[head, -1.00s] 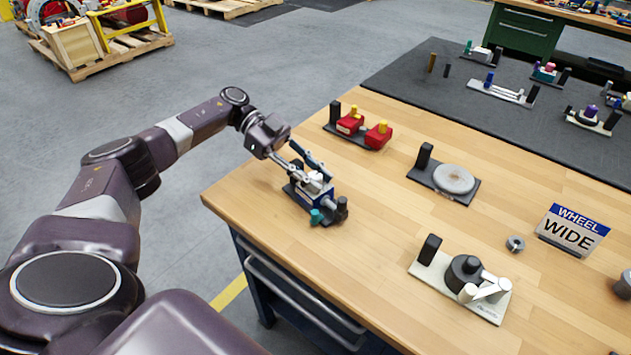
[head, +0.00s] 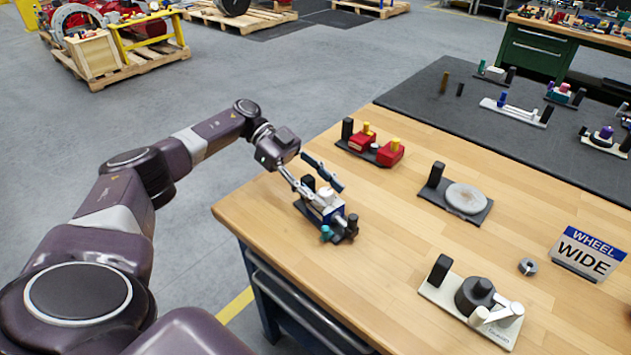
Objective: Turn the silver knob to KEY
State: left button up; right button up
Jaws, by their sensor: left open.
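A small valve device with a blue body (head: 318,211) stands on a dark base near the left edge of the wooden table. A pale, silver-white knob (head: 326,194) sits on its top. A teal knob (head: 326,233) and a dark cylinder are at its near end, with a black post at its far end. My left gripper (head: 324,186) is open over this device, its fingers spread on either side of the pale knob. I cannot tell whether they touch it. No KEY marking is readable. My right gripper is out of view.
A red device (head: 362,141), a grey disc on a dark plate (head: 466,198), a cream-based device (head: 474,300), a small metal nut (head: 527,266) and a "WHEEL WIDE" sign (head: 587,252) stand on the table. Bare wood lies between them. A dark mat (head: 420,100) covers the back.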

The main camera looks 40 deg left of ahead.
pick_arm(q)
jog(key=v, duration=0.6)
jog(key=shift+a, duration=0.3)
jog(key=shift+r, duration=0.25)
